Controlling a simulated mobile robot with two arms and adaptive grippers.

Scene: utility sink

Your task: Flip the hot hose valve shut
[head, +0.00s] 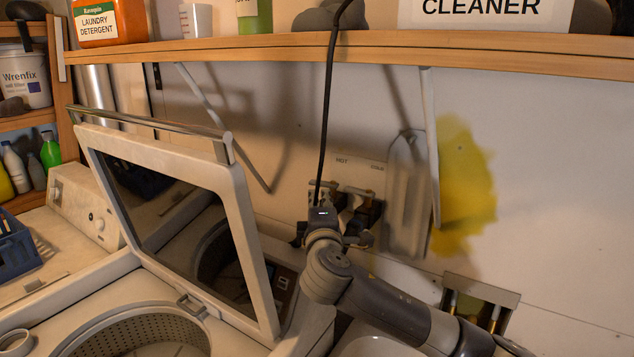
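A recessed valve box (349,173) is set in the wall behind the washing machine, with "HOT" lettering at its upper left and a blurred label at its upper right. Dark valve parts (369,214) show on its right side. My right gripper (322,214) is in front of the box's left side, under the HOT lettering, pointing at the wall. Its wrist hides most of the hot valve, so its handle position and any contact cannot be made out. The fingers are hidden, so I cannot tell their opening. My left gripper is not in view.
A washer with a raised lid (253,235) stands close on the left of my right arm. A wooden shelf (500,48) with bottles runs above, and a black cable (328,100) hangs down in front of the box. A second wall box (481,300) is at lower right.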

